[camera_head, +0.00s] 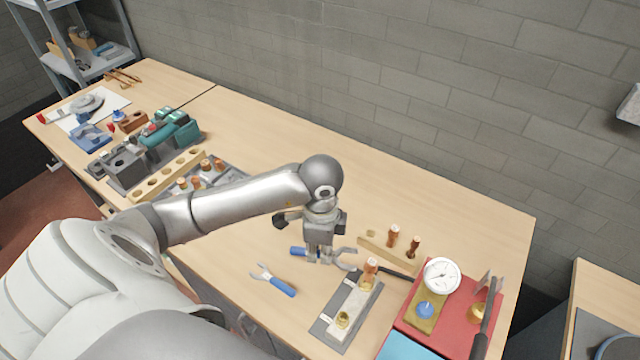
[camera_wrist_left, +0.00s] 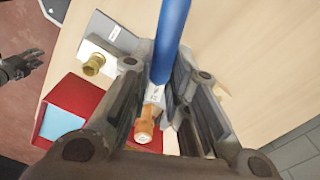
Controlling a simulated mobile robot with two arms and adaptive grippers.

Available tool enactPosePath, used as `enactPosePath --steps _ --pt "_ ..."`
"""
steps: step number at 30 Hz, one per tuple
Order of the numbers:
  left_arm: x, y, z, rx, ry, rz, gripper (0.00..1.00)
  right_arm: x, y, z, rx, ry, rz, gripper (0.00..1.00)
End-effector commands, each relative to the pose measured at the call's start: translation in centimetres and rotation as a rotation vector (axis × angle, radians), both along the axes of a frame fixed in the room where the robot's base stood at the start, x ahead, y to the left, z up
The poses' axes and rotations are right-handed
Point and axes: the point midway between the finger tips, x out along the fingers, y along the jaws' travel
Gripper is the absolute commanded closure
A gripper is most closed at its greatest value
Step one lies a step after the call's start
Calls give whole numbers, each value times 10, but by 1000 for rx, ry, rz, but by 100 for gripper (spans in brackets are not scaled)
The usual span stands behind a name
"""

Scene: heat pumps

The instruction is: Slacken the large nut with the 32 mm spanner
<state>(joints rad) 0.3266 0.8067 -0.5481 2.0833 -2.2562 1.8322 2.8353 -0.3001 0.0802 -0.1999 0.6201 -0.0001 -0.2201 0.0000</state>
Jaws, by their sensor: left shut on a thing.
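My left gripper (camera_head: 318,260) is shut on a blue-handled spanner (camera_head: 298,252), just above or at the table. In the left wrist view the spanner's blue handle (camera_wrist_left: 172,40) runs up from between the fingers (camera_wrist_left: 165,105). Its grey open jaw (camera_head: 346,261) points right, towards a grey fixture block (camera_head: 355,302). The block carries a copper pipe end with a brass nut (camera_head: 369,279) and a second brass fitting (camera_head: 342,319). The jaw looks apart from both. The size marking is unreadable. My right gripper (camera_wrist_left: 18,66) shows small at the left of the wrist view; its opening is unclear.
A second blue-handled spanner (camera_head: 272,280) lies left of the fixture. A wooden block (camera_head: 384,249) with copper pieces stands behind. A red tray (camera_head: 405,324) with a gauge (camera_head: 441,275) and a dark-handled tool (camera_head: 484,330) is at right. The back of the table is clear.

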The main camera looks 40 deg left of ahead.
Motion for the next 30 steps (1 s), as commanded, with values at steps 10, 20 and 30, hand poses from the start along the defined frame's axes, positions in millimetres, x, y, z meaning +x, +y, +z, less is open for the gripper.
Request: enactPosePath --steps 10,20,30 --pt "0 0 25 -1 -2 -1 100 0 0 0 0 0 0 60" --pt "0 0 35 0 -1 0 100 0 0 0 0 0 0 60" --pt "2 -1 28 -2 -2 -9 100 0 0 -12 0 0 0 60"
